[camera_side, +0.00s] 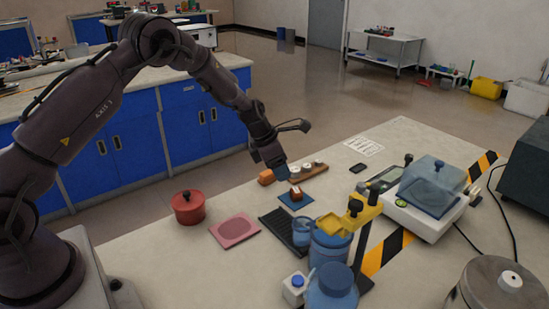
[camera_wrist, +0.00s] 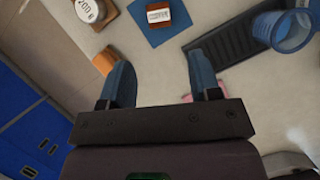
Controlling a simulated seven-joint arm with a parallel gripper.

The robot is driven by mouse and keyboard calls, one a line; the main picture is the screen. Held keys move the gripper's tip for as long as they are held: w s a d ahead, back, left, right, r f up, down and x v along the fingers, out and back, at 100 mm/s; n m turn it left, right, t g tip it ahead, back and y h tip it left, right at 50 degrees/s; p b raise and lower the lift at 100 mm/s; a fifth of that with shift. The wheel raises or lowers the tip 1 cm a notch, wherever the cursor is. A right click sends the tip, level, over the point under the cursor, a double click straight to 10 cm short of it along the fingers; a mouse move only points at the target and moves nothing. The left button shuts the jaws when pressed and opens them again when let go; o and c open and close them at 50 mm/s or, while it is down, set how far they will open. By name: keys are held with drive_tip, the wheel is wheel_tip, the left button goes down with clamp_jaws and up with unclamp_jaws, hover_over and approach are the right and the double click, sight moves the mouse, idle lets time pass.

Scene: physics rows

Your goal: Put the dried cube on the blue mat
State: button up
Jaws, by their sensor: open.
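The blue mat (camera_side: 293,204) lies on the table below my gripper (camera_side: 279,170), and it also shows at the top of the wrist view (camera_wrist: 154,38). A brown-orange cube with a white label on top (camera_wrist: 158,16) sits on the mat; it is small in the side view (camera_side: 296,191). My gripper (camera_wrist: 162,78) is open with nothing between its blue fingers. It hovers above the table, apart from the cube and the mat. An orange block (camera_side: 266,177) lies on the table just beyond the mat, near one finger in the wrist view (camera_wrist: 104,60).
A wooden board with white-topped pieces (camera_side: 316,171) stands behind the mat. A black ribbed tray (camera_side: 277,224) and a blue clear cup (camera_side: 302,238) are close in front. A red pot (camera_side: 188,207) and a pink mat (camera_side: 227,237) lie left; a balance (camera_side: 425,215) stands right.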

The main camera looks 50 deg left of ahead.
drive_tip(key=shift+v, duration=1.8)
drive_tip(key=s+d+r+m, duration=0.45)
drive_tip(key=r+m, duration=0.25)
drive_tip(key=r, duration=0.2)
drive_tip(key=s+d+r+m, duration=0.3)
drive_tip(key=s+r+m, duration=0.3)
drive_tip(key=r, duration=0.2)
drive_tip(key=s+d+r+m+y, duration=0.1)
drive_tip(key=s+r+m, duration=0.1)
drive_tip(key=s+m, duration=0.7)
drive_tip(key=s+d+r+m+t, duration=0.1)
drive_tip(key=s+d+r+m, duration=0.1)
drive_tip(key=s+m, duration=0.7)
drive_tip(key=shift+s+r+y, duration=0.4)
drive_tip(key=shift+s+r, duration=0.15)
drive_tip(key=shift+s, duration=1.15)
